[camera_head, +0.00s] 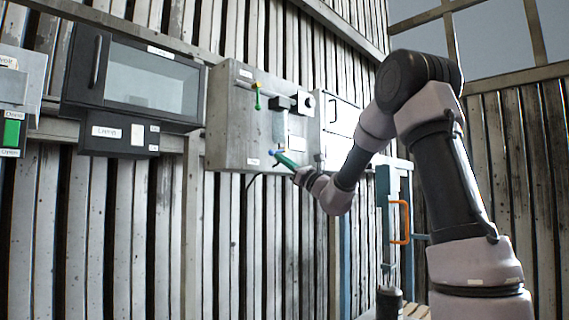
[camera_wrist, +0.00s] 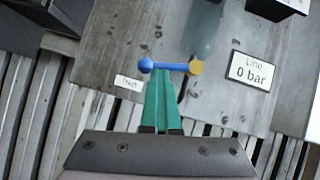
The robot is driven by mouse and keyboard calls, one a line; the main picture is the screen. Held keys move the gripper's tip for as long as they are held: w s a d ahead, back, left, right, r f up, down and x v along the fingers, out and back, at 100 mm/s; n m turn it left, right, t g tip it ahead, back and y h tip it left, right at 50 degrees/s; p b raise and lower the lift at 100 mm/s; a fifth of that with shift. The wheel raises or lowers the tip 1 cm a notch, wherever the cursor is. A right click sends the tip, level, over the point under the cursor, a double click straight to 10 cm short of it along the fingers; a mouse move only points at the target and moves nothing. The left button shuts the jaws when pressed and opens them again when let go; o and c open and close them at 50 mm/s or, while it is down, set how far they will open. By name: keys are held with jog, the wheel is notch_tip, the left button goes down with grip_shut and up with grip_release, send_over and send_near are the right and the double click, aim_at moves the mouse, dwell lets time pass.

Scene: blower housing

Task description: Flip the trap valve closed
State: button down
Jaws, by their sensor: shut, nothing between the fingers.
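A blue lever (camera_wrist: 172,67) with a ball at its left end runs level from a brass hub (camera_wrist: 195,67) on the grey panel. A small white label (camera_wrist: 128,82) to its lower left is too blurred to read surely, so I cannot confirm it is the trap valve. My gripper (camera_wrist: 160,74) is shut and empty, its green fingertips just below the lever in the wrist view. I cannot tell whether they touch it. In the head view, my gripper (camera_head: 278,155) is at the panel's lower part, beside the blue ball (camera_head: 271,152); the hub is hidden there.
The grey panel (camera_head: 228,125) also bears a green-handled valve (camera_head: 257,97) higher up and dark blocks (camera_head: 284,103). A sign (camera_wrist: 254,69) reads "Line 0 bar". A dark-framed cabinet (camera_head: 150,85) hangs at left. An orange handle (camera_head: 405,222) stands at right.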

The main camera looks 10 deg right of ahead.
jog(key=shift+s+a+r, duration=0.25)
jog(key=shift+a+r, duration=0.15)
jog(key=shift+r, duration=0.05)
dwell(0.5)
